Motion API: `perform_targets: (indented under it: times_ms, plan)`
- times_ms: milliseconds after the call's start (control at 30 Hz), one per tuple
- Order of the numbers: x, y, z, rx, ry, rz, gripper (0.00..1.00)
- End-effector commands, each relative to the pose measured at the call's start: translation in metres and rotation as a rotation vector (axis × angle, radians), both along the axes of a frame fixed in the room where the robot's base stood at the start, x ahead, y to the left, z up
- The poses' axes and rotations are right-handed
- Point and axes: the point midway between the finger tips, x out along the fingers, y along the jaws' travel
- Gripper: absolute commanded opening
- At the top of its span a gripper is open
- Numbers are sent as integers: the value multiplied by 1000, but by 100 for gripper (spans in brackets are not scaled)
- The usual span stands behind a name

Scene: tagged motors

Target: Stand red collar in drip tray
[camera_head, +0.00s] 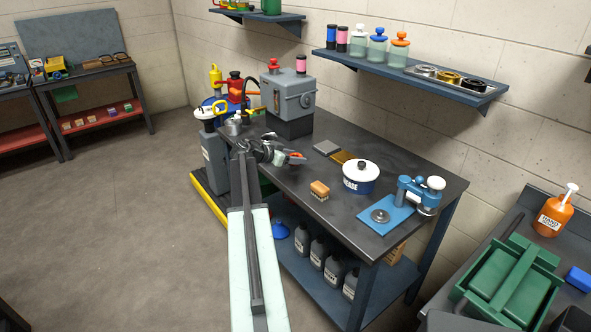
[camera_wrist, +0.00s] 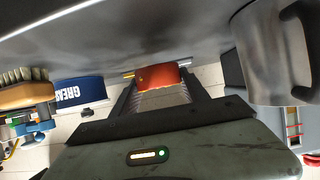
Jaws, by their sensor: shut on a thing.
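My gripper (camera_head: 283,155) is low over the left part of the dark workbench, shut on a small red-orange thing (camera_head: 297,155), which I take to be the red collar. In the wrist view the red thing (camera_wrist: 158,76) shows at the far end of my jaws, close to the bench surface; its full shape is hidden. I cannot tell for sure which thing is the drip tray. A small flat grey piece (camera_head: 327,147) lies on the bench just right of my gripper.
A white-lidded GREASE pot (camera_head: 360,178), a wooden brush (camera_head: 320,190) and a blue stand (camera_head: 420,194) are to the right. A grey machine (camera_head: 288,100) stands behind. A metal mug (camera_wrist: 272,50) is close beside my gripper.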

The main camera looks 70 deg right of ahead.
Motion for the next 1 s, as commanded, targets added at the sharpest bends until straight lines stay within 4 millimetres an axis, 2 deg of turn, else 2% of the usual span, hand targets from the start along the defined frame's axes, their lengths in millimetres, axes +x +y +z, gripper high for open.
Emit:
perform_targets:
  times_ms: [33,133,500,533,600,867,1000]
  plan:
    - [0,0,-16,-1,1,0,0]
    - [0,0,-32,-1,1,0,0]
    - [-1,0,-33,-1,1,-1,0]
    - [-1,0,-34,0,0,-1,55]
    - [-1,0,-32,0,0,-1,74]
    - [-1,-1,-32,0,0,-1,74]
    - [1,3,-25,0,0,-1,74]
